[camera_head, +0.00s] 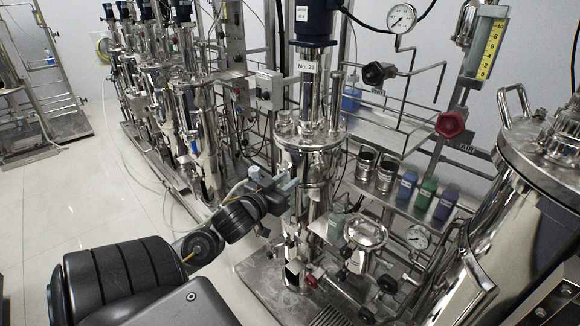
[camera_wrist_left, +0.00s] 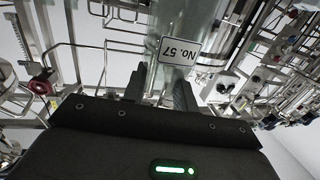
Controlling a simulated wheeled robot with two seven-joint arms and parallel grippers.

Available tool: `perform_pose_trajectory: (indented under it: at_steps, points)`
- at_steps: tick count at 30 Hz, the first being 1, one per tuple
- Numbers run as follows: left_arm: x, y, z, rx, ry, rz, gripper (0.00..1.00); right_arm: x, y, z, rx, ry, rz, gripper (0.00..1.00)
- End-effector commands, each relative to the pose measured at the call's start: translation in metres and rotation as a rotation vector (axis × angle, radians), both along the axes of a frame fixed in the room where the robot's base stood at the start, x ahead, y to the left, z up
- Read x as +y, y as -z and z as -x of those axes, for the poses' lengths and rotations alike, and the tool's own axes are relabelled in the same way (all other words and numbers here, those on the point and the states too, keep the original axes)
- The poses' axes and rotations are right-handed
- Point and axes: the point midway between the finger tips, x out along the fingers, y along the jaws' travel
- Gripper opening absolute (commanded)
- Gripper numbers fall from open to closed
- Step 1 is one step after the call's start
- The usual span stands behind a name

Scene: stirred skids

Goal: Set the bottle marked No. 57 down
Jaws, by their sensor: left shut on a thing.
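The bottle marked No. 57 shows in the left wrist view as a pale, see-through cylinder (camera_wrist_left: 190,18) with a white label, whose text appears upside down there. My left gripper (camera_head: 282,184) is shut on it; its two dark fingers also show in the left wrist view (camera_wrist_left: 160,82), at the label end of the bottle. In the head view the gripper is in front of the steel column of the skid marked No. 29. I cannot clearly pick out the held bottle there against the shiny metal. My right gripper is not in view.
Blue (camera_head: 405,187), green (camera_head: 426,194) and purple (camera_head: 445,203) bottles stand on a shelf beside two steel cups (camera_head: 366,165). A large steel vessel (camera_head: 490,250) fills the right. Pipes, valves and gauges crowd the skid. White floor (camera_head: 110,200) is open at left.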

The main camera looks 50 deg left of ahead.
Motion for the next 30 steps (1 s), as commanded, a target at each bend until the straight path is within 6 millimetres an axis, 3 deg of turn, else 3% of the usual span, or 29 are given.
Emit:
perform_pose_trajectory:
  at_steps: [4, 7, 12, 15, 19, 24, 30]
  points:
    - [-0.017, 0.017, 0.001, -0.002, 0.004, 0.012, 0.0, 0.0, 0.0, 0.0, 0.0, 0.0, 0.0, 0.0]
    - [-0.047, 0.036, 0.002, -0.003, 0.021, 0.02, 0.0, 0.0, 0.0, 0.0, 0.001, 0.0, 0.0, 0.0]
    - [-0.131, 0.056, -0.004, -0.007, 0.089, 0.02, 0.0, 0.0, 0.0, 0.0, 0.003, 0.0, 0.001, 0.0]
    - [-0.182, 0.051, -0.01, -0.009, 0.138, 0.018, 0.0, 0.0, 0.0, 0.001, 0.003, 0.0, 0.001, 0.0]
    - [-0.228, 0.036, -0.015, -0.008, 0.186, 0.014, 0.0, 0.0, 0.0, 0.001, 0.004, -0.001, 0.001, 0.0]
    - [-0.254, 0.023, -0.017, -0.004, 0.214, 0.005, 0.0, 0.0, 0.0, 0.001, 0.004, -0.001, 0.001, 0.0]
    - [-0.257, 0.022, -0.018, -0.001, 0.218, 0.001, 0.0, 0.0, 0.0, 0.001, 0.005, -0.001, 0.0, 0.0]
